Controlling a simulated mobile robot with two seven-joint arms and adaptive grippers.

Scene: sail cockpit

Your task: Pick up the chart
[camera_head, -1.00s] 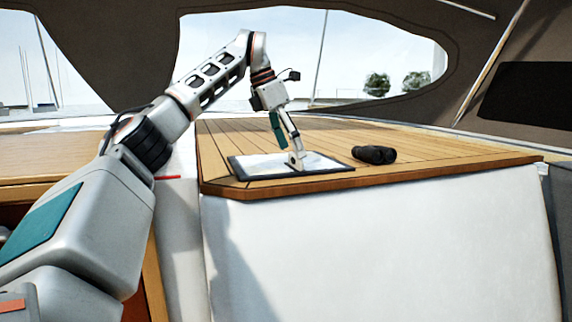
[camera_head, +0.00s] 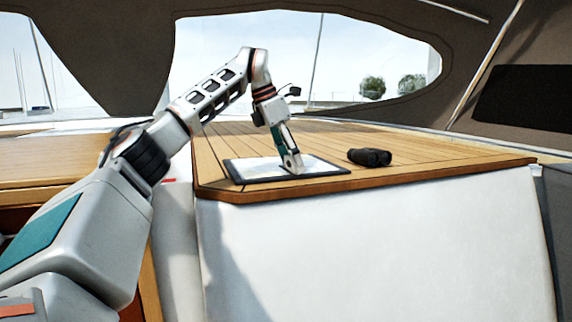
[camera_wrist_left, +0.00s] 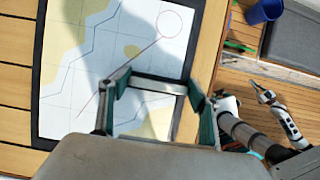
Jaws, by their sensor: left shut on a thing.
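The chart (camera_head: 250,168) is a flat pale sheet with a dark border, lying on the wooden table top close to its front left corner. In the left wrist view the chart (camera_wrist_left: 75,70) shows grid lines, yellow patches and a drawn circle. My left gripper (camera_head: 294,170) points down onto the chart, near its front right part, and is shut on the chart. The gripper covers part of the chart in the wrist view. What seems to be my right gripper (camera_wrist_left: 264,96) shows small at the right of that view, too small to read its jaws.
Black binoculars (camera_head: 370,157) lie on the table top (camera_head: 440,155) right of the chart. The table's front edge drops to a white panel (camera_head: 370,240). In the wrist view, a blue bucket (camera_wrist_left: 263,11) stands near a grey cushion (camera_wrist_left: 293,40).

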